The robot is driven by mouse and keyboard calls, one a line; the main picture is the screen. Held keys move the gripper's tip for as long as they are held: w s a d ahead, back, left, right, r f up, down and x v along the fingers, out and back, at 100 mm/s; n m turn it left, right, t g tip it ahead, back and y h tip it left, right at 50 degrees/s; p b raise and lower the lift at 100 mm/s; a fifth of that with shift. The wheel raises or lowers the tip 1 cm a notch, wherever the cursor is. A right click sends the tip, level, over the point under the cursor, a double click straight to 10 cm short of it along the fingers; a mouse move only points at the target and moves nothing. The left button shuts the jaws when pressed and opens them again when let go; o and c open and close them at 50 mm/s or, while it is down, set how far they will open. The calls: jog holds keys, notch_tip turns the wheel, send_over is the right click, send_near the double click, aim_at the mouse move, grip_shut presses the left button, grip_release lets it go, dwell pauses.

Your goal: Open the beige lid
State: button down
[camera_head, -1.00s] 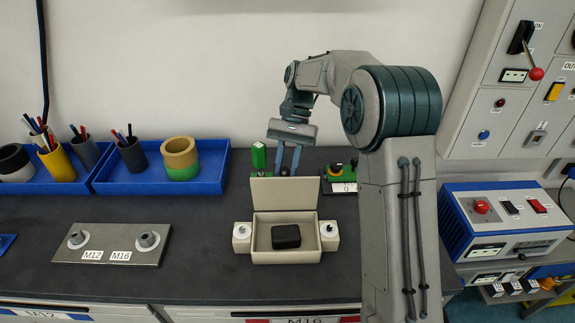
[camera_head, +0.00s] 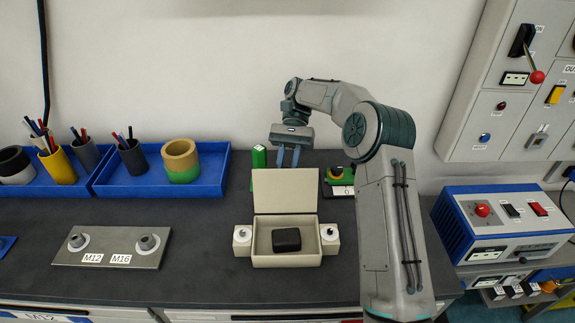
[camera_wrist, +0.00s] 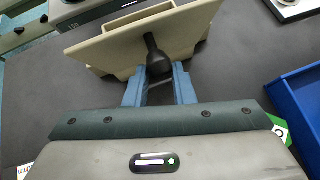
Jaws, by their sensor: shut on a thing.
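The beige box (camera_head: 262,261) stands on the dark worktop with its beige lid (camera_head: 285,200) raised upright at the back edge. A black block (camera_head: 286,240) lies inside the box. My gripper (camera_head: 288,160) is behind the top of the lid, with its blue fingers pointing down. In the wrist view my gripper (camera_wrist: 160,88) is shut on a dark knob (camera_wrist: 156,58) that sticks out from the beige lid (camera_wrist: 120,42). The box's inside is hidden by the lid in the wrist view.
White knobs on beige blocks (camera_head: 330,233) flank the box. A green object (camera_head: 259,157) stands behind it to the left, and a green and black device (camera_head: 340,176) to the right. A metal plate (camera_head: 112,246) and blue trays (camera_head: 205,170) are further left.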

jog(key=shift+f, duration=0.2)
jog(key=c, duration=1.2)
grip_release()
jog(key=shift+s+a, duration=0.15)
jog(key=shift+c, duration=0.2)
jog(key=shift+r, duration=0.15)
jog(key=shift+r, duration=0.15)
